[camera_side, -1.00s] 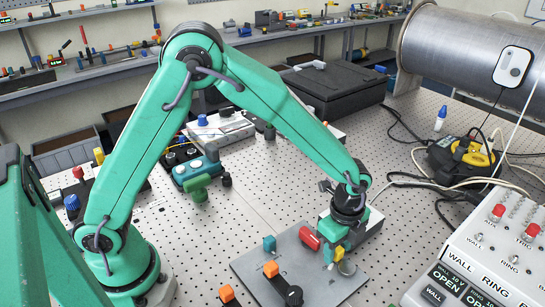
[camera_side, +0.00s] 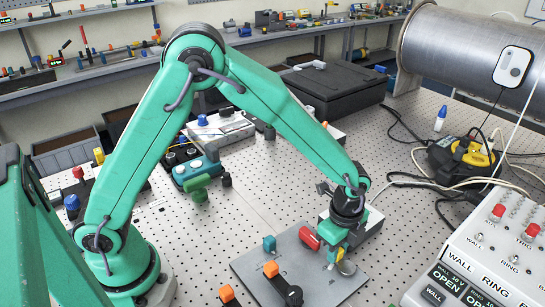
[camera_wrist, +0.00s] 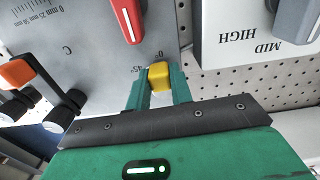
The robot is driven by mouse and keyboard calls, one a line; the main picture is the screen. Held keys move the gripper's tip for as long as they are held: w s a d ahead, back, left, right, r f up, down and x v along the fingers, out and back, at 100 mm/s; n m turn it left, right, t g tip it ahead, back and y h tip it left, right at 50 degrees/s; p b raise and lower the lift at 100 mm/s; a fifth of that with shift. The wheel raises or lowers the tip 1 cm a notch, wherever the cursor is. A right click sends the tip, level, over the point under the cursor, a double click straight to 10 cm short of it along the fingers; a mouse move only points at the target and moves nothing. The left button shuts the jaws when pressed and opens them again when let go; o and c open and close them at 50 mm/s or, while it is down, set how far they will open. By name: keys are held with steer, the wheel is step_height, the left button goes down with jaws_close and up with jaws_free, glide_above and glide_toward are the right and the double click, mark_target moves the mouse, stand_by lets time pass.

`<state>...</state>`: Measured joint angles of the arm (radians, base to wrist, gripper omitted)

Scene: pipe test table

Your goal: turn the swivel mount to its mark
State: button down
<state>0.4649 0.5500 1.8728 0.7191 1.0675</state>
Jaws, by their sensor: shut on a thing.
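The swivel mount's yellow tab (camera_wrist: 159,76) sits between the two green fingers of my gripper (camera_wrist: 158,92) in the wrist view. The fingers are shut on it. Markings 0 and 45° show on the grey plate just left of the tab. In the side view my gripper (camera_side: 333,253) reaches down to the right part of the grey plate (camera_side: 250,262), and the yellow tab (camera_side: 340,254) shows beside the fingers. A small round part of the mount (camera_side: 347,267) shows below it. My fingers partly hide the mount, and its exact angle to the marks is unclear.
A red part (camera_side: 309,238) stands close to my gripper, left of it. A labelled control box (camera_side: 490,250) stands at right.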

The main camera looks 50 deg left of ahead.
mark_target(336, 278)
steer(key=shift+s, duration=0.1)
steer(key=n, duration=0.2)
steer(key=s+n, duration=0.1)
steer(key=n, duration=0.1)
steer(key=shift+s+d+n, duration=0.1)
steer(key=shift+d+n, duration=0.1)
steer(key=shift+n, duration=0.2)
steer(key=n, duration=0.3)
steer(key=s+n, duration=0.1)
steer(key=shift+d+n, duration=0.3)
steer(key=shift+d, duration=0.1)
steer(key=n, duration=0.3)
steer(key=d+n, duration=0.1)
steer(key=shift+s+d, duration=0.1)
steer(key=shift+s, duration=0.25)
steer(key=shift+s+d+n, duration=0.1)
steer(key=shift+d+n, duration=0.2)
steer(key=shift+n, duration=0.75)
steer(key=shift+d+n, duration=0.25)
steer(key=shift+n, duration=0.8)
steer(key=c, duration=1.2)
jaws_free()
steer(key=shift+c, duration=0.2)
